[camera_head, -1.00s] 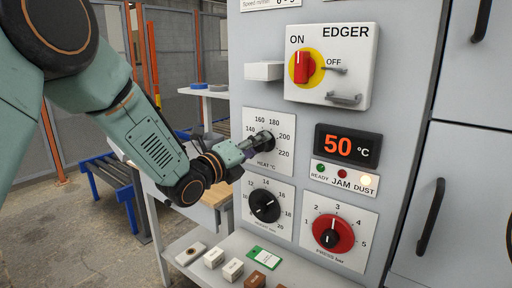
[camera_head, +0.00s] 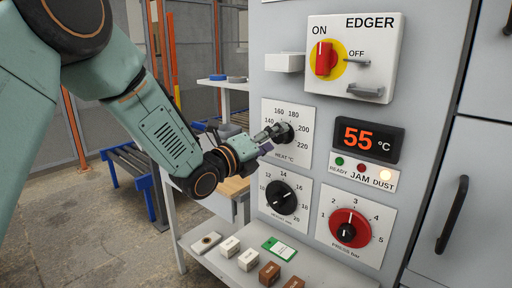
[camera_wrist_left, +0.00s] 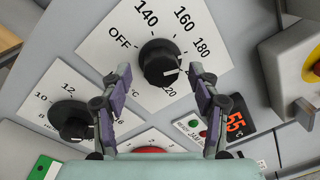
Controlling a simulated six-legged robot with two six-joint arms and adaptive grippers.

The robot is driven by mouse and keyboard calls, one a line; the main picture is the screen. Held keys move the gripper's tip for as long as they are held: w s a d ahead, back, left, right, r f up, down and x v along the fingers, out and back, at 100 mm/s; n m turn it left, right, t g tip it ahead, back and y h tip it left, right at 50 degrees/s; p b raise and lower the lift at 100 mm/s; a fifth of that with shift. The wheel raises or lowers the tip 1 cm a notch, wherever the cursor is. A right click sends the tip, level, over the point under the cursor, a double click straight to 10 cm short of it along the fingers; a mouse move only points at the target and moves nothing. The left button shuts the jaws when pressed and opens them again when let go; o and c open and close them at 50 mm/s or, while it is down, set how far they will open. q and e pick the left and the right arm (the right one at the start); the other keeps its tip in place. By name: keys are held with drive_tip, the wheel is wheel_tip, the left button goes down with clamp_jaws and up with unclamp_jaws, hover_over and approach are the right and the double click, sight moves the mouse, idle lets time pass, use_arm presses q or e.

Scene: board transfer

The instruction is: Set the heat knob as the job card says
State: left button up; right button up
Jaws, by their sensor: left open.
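The black heat knob (camera_head: 288,132) sits on a white plate marked HEAT °C on the grey panel. In the left wrist view the knob (camera_wrist_left: 160,62) has a white mark pointing right, towards the part of the scale above 220; the right finger hides the 200 there. My left gripper (camera_head: 268,141) is open in front of the knob, its fingers (camera_wrist_left: 160,73) on either side of it and apart from it in the wrist view. A green and white card (camera_head: 280,248) lies on the shelf below; its text is too small to read.
A display (camera_head: 367,139) reads 55 °C, with the DUST lamp (camera_head: 385,174) lit. Below are a black knob (camera_head: 283,198) and a red press knob (camera_head: 348,228). The EDGER switch (camera_head: 327,58) is above. Small blocks (camera_head: 248,259) lie on the shelf.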

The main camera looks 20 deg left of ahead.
use_arm(q)
drive_tip(key=v, duration=1)
drive_tip(key=shift+s+a, duration=0.2)
drive_tip(key=shift+s, duration=0.15)
drive_tip(key=shift+f, duration=0.1)
